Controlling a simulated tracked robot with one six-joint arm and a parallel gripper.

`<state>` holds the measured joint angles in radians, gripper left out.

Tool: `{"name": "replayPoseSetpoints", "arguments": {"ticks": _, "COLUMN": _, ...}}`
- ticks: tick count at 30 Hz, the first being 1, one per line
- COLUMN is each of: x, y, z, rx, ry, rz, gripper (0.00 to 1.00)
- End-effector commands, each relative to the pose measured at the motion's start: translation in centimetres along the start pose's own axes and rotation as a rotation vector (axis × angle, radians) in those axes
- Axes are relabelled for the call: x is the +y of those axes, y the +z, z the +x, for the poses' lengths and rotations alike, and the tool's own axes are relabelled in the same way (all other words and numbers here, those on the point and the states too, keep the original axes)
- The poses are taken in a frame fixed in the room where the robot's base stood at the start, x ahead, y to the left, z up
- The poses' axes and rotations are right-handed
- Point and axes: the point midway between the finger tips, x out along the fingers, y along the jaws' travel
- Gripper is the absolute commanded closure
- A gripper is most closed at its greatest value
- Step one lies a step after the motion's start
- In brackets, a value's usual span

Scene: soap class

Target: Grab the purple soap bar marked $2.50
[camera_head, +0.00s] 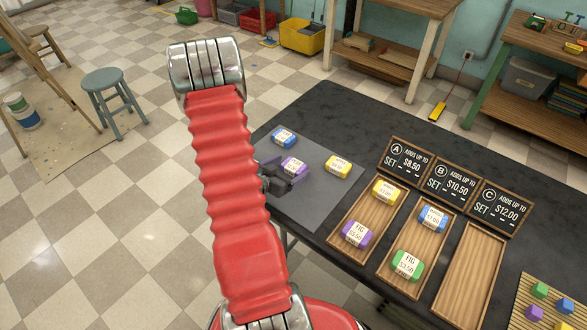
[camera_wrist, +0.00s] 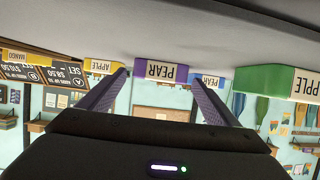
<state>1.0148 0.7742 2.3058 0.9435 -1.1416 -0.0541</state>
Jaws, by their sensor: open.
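The purple soap bar (camera_head: 294,166) lies on the grey mat, its price too small to read surely. In the upside-down wrist view, a purple bar labelled PEAR (camera_wrist: 161,73) shows ahead, between my finger tips in the picture. My gripper (camera_head: 283,174) is open, low over the mat and close beside the purple bar; it also shows in the wrist view (camera_wrist: 160,82). The fingers partly cover the bar's near side in the head view, and I cannot tell whether they touch it. Another purple bar, marked FIG (camera_head: 356,233), lies in tray A.
On the grey mat (camera_head: 310,205) a blue bar (camera_head: 284,137) and a yellow bar (camera_head: 338,166) lie near the purple one. A green APPLE bar (camera_wrist: 276,91) shows in the wrist view. Tray C (camera_head: 468,275) is empty; trays A and B hold bars. My red arm hides part of the mat.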

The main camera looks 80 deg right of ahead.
Motion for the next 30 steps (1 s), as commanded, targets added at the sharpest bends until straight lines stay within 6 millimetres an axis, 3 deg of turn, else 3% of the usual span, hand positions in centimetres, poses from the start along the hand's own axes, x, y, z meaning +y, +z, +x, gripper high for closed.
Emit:
{"name": "replayPoseSetpoints", "arguments": {"ticks": 7, "x": 0.1, "y": 0.1, "z": 2.5, "rx": 0.0, "ry": 0.001, "rz": 0.0, "gripper": 0.16}}
{"name": "replayPoseSetpoints", "arguments": {"ticks": 23, "x": 0.0, "y": 0.1, "z": 2.6, "rx": 0.0, "ry": -0.001, "rz": 0.0, "gripper": 0.16}}
{"name": "replayPoseSetpoints", "arguments": {"ticks": 30, "x": 0.0, "y": 0.1, "z": 2.6, "rx": 0.0, "ry": -0.001, "rz": 0.0, "gripper": 0.31}}
